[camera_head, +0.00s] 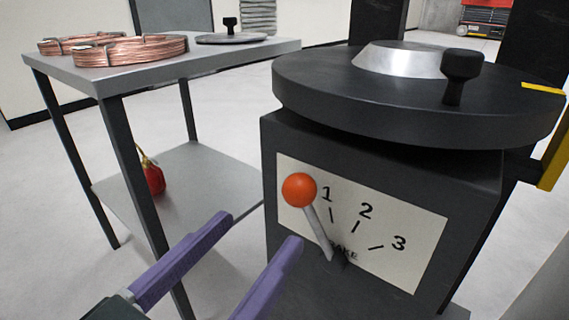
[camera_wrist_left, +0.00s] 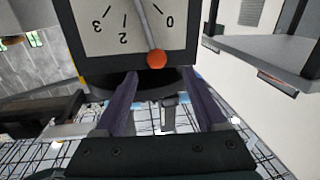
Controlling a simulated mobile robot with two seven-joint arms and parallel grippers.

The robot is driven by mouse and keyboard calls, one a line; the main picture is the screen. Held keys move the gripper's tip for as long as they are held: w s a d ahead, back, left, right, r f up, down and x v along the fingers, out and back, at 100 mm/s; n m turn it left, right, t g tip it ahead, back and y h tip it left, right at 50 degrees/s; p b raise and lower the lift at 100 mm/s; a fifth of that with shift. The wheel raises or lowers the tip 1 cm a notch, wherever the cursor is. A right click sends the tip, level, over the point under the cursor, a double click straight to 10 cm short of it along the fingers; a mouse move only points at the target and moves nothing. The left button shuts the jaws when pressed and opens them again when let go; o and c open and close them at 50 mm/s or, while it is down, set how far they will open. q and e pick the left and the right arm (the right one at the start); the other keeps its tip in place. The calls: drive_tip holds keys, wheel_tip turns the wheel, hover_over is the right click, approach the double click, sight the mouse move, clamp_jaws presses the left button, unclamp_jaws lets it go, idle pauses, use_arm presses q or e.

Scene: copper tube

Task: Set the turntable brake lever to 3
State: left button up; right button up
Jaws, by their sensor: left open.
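The brake lever has an orange ball knob (camera_head: 299,189) on a grey rod in front of a white dial plate (camera_head: 420,215). The head view shows marks 1, 2 and 3; the knob is left of 1. In the wrist view, the plate is inverted and the rod lies between 0 and 2, with 1 hidden; its exact setting is unclear. My left gripper (camera_head: 257,232) is open and empty, its purple fingers below and left of the knob. In the left wrist view the knob (camera_wrist_left: 157,60) appears just beyond the gap between the fingertips (camera_wrist_left: 160,74). My right gripper is not in view.
The dark round turntable (camera_head: 400,105) overhangs the dial, with a black handle (camera_head: 461,75) on top. A grey two-tier table (camera_head: 270,48) on the left bears copper coils (camera_head: 130,50). A red object (camera_head: 153,178) stands on its lower shelf.

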sight(291, 200)
use_arm(q)
drive_tip(key=b+x, duration=0.1)
drive_tip(key=x, duration=0.1)
drive_tip(key=b+x, duration=0.1)
drive_tip(key=x, duration=0.2)
drive_tip(key=b+x, duration=0.1)
drive_tip(key=x, duration=0.2)
drive_tip(key=shift+w+d, duration=0.1)
drive_tip(key=shift+d, duration=0.3)
drive_tip(key=shift+w+d, duration=0.2)
drive_tip(key=shift+w, duration=0.2)
drive_tip(key=c, duration=0.3)
clamp_jaws()
